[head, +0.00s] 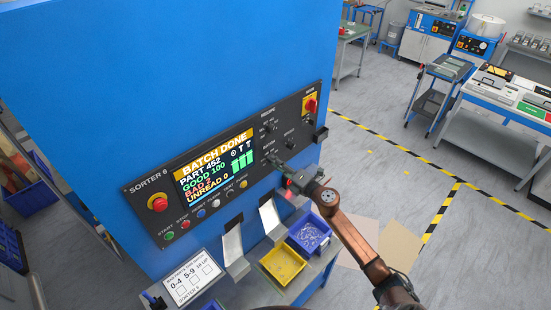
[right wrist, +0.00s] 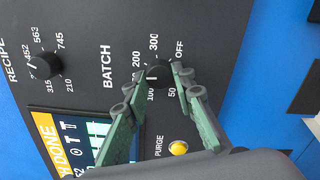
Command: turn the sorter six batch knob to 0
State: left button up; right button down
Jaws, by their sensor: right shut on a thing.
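The sorter six panel (head: 215,190) is on the front of a blue cabinet, with a lit screen reading BATCH DONE. My right gripper (head: 287,172) is at the right part of this panel. In the right wrist view my right gripper (right wrist: 157,82) is shut on the black batch knob (right wrist: 158,72), one green finger on each side. Around the knob I read 50, 100, 200, 300 and OFF; no 0 mark shows. The knob's exact pointer setting is hard to tell. In the head view the gripper mostly hides the knob. My left gripper is not in view.
The recipe knob (right wrist: 46,65) and the yellow purge button (right wrist: 178,148) are close by. Below are metal chutes (head: 234,246), a yellow bin (head: 282,265) and a blue bin (head: 309,234).

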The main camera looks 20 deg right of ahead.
jog(key=shift+d+m+p, duration=0.15)
jog(key=shift+m+p, duration=1.8)
jog(key=shift+m, duration=11.15)
jog(key=c, duration=1.6)
grip_release()
jog(key=shift+r, duration=0.1)
